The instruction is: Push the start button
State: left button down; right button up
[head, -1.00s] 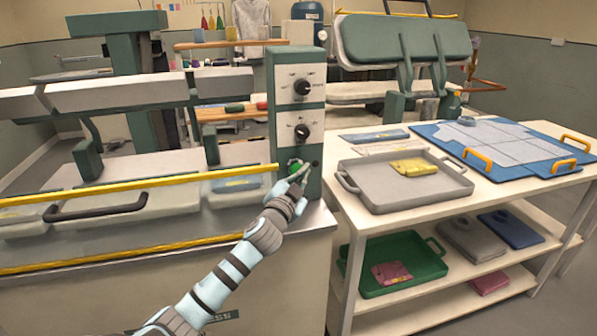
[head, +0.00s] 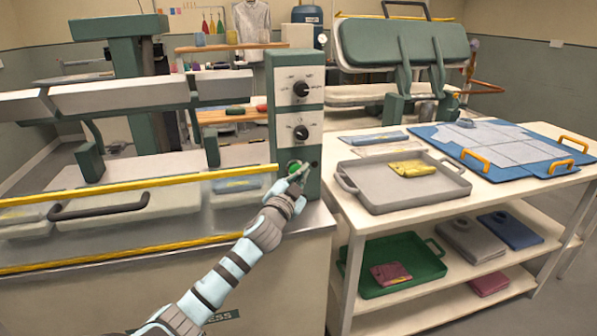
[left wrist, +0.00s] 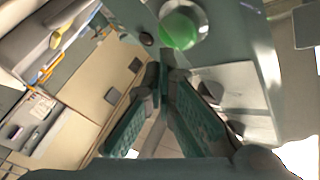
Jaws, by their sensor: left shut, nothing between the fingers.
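The start button is a round green button (head: 294,167) low on the front of the green control box (head: 285,110), below two black dials. It also shows in the left wrist view as a green dome (left wrist: 179,30) in a pale ring, just beyond the fingertips. My left gripper (head: 303,172) is shut and empty. Its tips are close to the button and overlap its right side in the head view. I cannot tell whether they touch it. In the left wrist view the fingers (left wrist: 165,70) meet just below the button. My right gripper is not in view.
A yellow bar (head: 140,186) runs along the press front, left of the box. A white table (head: 340,150) at right holds a grey tray (head: 377,204) and a blue board (head: 452,143). A green tray (head: 425,268) stands on the lower shelf.

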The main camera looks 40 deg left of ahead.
pick_arm(q)
jog(key=shift+a+r, duration=0.2)
jog(key=shift+r, duration=0.7)
jog(key=shift+f+b, duration=0.3)
jog(key=shift+f, duration=0.15)
jog(key=s+d+f, duration=0.1)
jog(key=s+d+f+p, duration=0.1)
jog(key=shift+d, duration=0.3)
dwell(0.5)
jog(key=shift+s, duration=0.1)
